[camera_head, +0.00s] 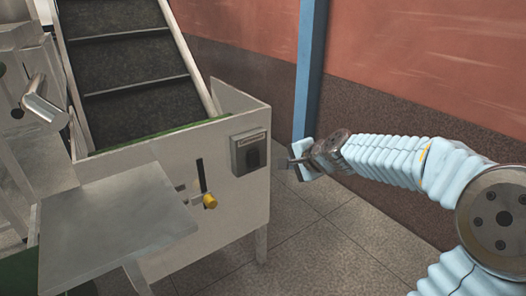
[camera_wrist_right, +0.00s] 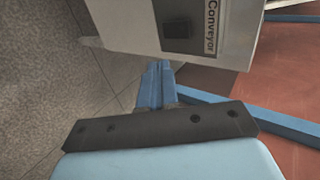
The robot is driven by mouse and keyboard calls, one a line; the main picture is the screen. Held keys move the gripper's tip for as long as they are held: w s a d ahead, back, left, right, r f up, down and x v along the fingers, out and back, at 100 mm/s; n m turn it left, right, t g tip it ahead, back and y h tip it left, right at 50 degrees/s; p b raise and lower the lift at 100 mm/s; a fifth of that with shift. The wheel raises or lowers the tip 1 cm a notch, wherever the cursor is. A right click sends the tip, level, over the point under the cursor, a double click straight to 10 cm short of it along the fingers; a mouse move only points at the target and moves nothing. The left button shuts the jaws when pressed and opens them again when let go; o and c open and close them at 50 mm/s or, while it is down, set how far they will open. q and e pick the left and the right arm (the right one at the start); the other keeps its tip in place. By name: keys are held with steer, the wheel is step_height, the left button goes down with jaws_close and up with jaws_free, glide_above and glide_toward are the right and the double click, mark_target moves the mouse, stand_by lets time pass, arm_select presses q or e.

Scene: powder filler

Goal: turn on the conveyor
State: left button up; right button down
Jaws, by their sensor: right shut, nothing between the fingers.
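The conveyor (camera_head: 125,75) is a dark sloped belt with cross slats, rising from a pale metal housing in the head view. A grey switch box (camera_head: 250,150) with a dark rocker sits on the housing's front face. In the right wrist view the box, labelled "Conveyor" (camera_wrist_right: 211,28), is at the top, with its black rocker (camera_wrist_right: 177,26) visible. My right gripper (camera_head: 291,162) is shut and empty, just right of the box and apart from it in the head view. Its blue fingers (camera_wrist_right: 155,84) lie together below the box in the wrist view. My left gripper is out of view.
A yellow-tipped knob (camera_head: 210,201) sticks out of the housing below and left of the box. A flat metal plate (camera_head: 115,215) stands at the left. A blue post (camera_head: 309,70) rises behind my right gripper. The floor (camera_head: 315,240) right of the housing is clear.

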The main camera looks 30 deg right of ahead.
steer(key=shift+s, duration=0.1)
steer(key=shift+f, duration=0.1)
steer(key=b, duration=0.3)
glide_toward(256, 164)
step_height(256, 164, down, 4)
steer(key=w, duration=0.4)
steer(key=shift+a+r+p, duration=0.2)
steer(key=shift+r+p, duration=0.15)
steer(key=shift+r, duration=0.05)
steer(key=shift+w+f, duration=0.15)
steer(key=shift+w, duration=0.45)
